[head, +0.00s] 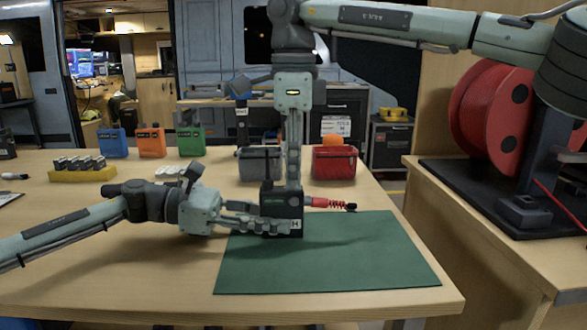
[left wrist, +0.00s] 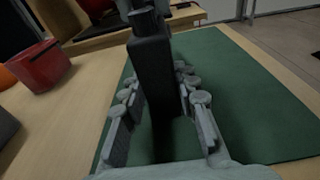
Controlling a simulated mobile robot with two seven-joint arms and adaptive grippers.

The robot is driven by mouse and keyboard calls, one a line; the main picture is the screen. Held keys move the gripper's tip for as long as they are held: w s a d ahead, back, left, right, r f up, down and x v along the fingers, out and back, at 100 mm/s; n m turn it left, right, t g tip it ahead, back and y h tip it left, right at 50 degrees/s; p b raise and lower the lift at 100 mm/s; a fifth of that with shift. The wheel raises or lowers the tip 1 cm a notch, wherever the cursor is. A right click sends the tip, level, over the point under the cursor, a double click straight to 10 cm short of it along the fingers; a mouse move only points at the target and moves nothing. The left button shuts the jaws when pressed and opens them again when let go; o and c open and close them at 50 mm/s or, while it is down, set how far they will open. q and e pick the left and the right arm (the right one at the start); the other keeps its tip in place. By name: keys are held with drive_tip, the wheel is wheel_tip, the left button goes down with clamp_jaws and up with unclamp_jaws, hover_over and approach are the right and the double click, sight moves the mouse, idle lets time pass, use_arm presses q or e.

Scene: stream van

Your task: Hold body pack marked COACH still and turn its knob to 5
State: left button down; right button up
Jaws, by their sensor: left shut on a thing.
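The black body pack (head: 268,198) stands upright at the left back part of the green mat. Its label is mostly hidden by my left fingers; only a letter like H shows. My left gripper (head: 278,224) reaches in from the left and is shut on the pack's lower part. In the left wrist view the pack (left wrist: 152,65) stands between my left fingers, with a dark knob-like part (left wrist: 143,18) on top. My right gripper (head: 292,178) points straight down from above, its fingertips at the pack's top. The knob's setting cannot be read.
A red coiled piece (head: 328,203) with a black tip sticks out right of the pack. Behind are a grey bin (head: 258,163) and a red bin (head: 334,163). Blue, orange and green packs stand at the back left. The green mat (head: 340,265) is clear in front.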

drive_tip(key=shift+o, duration=0.9)
drive_tip(key=shift+r, duration=3)
use_arm(q)
drive_tip(key=c, duration=1.1)
unclamp_jaws()
drive_tip(key=shift+o, duration=0.2)
drive_tip(key=shift+a, duration=0.1)
